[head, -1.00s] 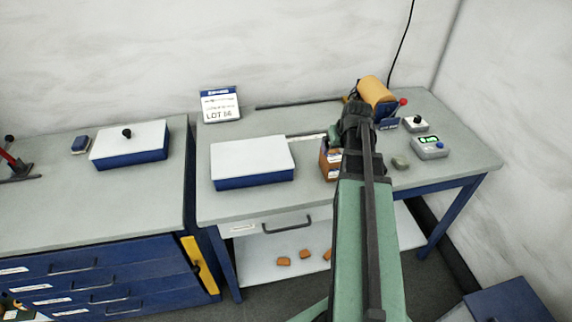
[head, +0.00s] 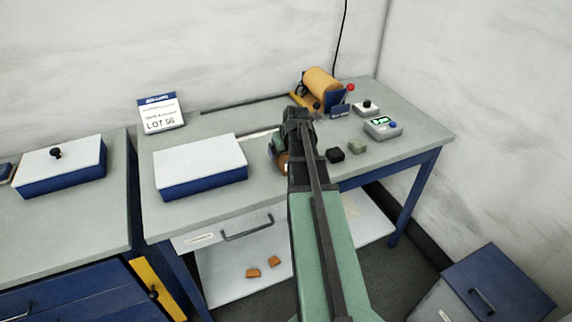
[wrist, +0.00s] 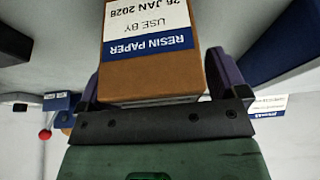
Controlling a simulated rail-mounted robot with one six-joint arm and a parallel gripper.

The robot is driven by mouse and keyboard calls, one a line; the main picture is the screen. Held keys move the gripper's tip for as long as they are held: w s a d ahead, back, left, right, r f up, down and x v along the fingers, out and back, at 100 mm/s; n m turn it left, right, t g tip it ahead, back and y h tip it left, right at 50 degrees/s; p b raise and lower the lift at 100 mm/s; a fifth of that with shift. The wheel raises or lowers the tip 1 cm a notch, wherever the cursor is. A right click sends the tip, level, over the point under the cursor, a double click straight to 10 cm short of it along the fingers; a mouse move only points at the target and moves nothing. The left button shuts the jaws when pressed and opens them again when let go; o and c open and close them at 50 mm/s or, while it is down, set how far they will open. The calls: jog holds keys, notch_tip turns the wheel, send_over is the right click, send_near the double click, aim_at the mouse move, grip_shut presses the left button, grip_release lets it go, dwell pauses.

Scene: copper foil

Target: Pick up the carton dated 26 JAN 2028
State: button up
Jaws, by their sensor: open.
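The carton (wrist: 150,62) is brown with a white and blue label in the wrist view. The label reads upside down as RESIN PAPER, USE BY, 26 JAN 2028; the first digit is partly cut off at the frame's top. My gripper (wrist: 158,84) is open, with one finger on each side of the carton. The finger gaps are too narrow to judge contact. In the head view my arm hides most of that spot, and only a small brown patch (head: 282,163) shows beside my wrist.
A blue-and-white box (head: 200,167) stands left on the bench. A dark block (head: 335,155) and a grey-green lump (head: 357,146) lie right of my arm. Orange pieces (head: 253,273) lie on the lower shelf.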

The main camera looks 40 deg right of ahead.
jog(key=c, duration=1.2)
notch_tip(320, 180, up, 20)
jog(key=p, duration=2)
jog(key=shift+p, duration=0.3)
